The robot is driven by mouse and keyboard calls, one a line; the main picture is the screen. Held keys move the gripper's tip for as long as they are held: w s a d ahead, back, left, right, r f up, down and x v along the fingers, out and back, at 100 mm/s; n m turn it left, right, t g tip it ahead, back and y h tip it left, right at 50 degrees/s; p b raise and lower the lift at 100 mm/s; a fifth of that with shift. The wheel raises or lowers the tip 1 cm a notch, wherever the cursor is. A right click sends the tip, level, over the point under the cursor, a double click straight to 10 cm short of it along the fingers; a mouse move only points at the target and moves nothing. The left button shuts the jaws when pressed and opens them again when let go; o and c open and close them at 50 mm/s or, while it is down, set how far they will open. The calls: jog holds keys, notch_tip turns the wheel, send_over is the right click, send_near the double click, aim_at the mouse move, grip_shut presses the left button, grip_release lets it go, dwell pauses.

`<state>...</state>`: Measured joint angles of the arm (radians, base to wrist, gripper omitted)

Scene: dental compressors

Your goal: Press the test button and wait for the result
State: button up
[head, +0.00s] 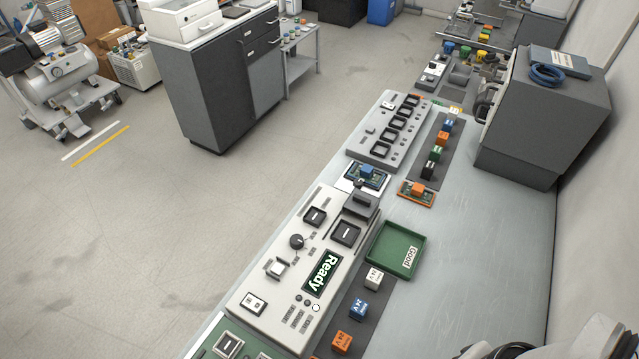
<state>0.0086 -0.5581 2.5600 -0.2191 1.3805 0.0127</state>
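The pale test panel (262,274) lies on the grey bench in the lower middle of the head view. Its dark green display (322,273) reads "Ready". A raised white square button (278,267) sits left of the display; its label is too small to read. A black round knob (297,241) is above it, and a white switch (253,303) is at the lower left. Small round lamps (316,307) sit below the display, the rightmost one pale. A dark block (360,204) stands at the panel's upper end. My gripper is not in view; only parts of my arm show at bottom right.
A green tray (417,250) labelled "Good" lies right of the panel, seemingly empty. White, blue and orange relay blocks (342,341) stand on a dark strip (375,306) beside it. Another panel (387,131) lies farther up the bench. A large grey box (545,120) stands at the back right.

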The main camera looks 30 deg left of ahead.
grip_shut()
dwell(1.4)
